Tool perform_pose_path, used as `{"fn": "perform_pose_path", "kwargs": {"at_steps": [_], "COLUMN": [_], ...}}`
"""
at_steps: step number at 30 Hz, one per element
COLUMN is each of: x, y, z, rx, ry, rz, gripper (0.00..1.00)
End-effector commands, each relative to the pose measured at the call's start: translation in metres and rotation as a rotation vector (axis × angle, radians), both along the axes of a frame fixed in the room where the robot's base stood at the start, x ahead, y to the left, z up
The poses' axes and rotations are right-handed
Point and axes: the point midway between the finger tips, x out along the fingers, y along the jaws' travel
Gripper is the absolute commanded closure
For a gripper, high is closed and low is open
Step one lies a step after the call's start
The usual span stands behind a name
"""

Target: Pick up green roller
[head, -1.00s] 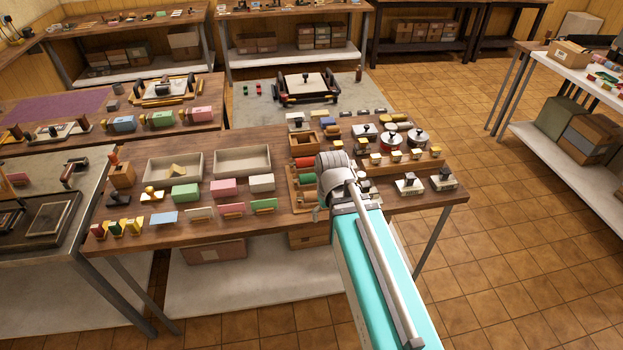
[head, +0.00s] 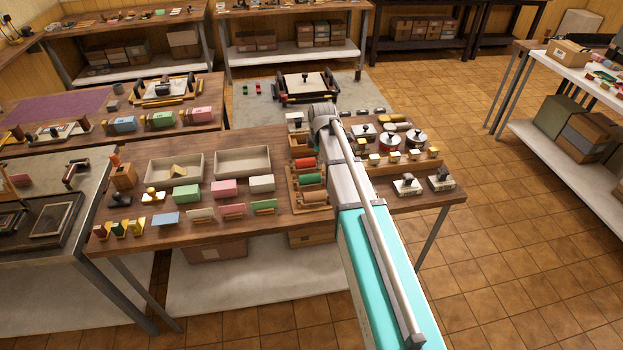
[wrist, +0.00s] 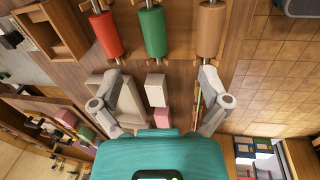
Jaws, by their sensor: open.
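The green roller (head: 312,178) lies in a wooden rack (head: 292,198) between a red roller (head: 304,163) and a tan roller (head: 314,197). In the wrist view the green roller (wrist: 153,33) is at the upper middle, with the red roller (wrist: 107,33) to its left and the tan roller (wrist: 210,28) to its right. My gripper (wrist: 162,68) is open and empty, its fingers spread below the rollers in that picture and apart from the green one. In the head view my arm hides the gripper.
Two pale trays (head: 243,162) and several coloured blocks stand left of the rack. Stamps and round tins (head: 416,139) stand to the right. An open wooden box (wrist: 50,30) is beside the red roller in the wrist view.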

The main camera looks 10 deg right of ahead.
Motion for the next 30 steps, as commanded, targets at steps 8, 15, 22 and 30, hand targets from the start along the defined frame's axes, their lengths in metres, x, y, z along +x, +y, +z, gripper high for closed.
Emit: {"fn": "perform_pose_path", "kwargs": {"at_steps": [8,15,22,30], "x": [0.013,0.013,0.014,0.018], "y": [-0.001,-0.001,-0.001,-0.001], "z": [0.002,0.001,-0.006,-0.026], "rx": [-0.016,-0.016,-0.016,-0.016], "ry": [-0.011,-0.01,-0.01,-0.01], "rz": [0.08,0.08,0.079,0.079], "gripper": [0.04,0.04,0.04,0.04]}}
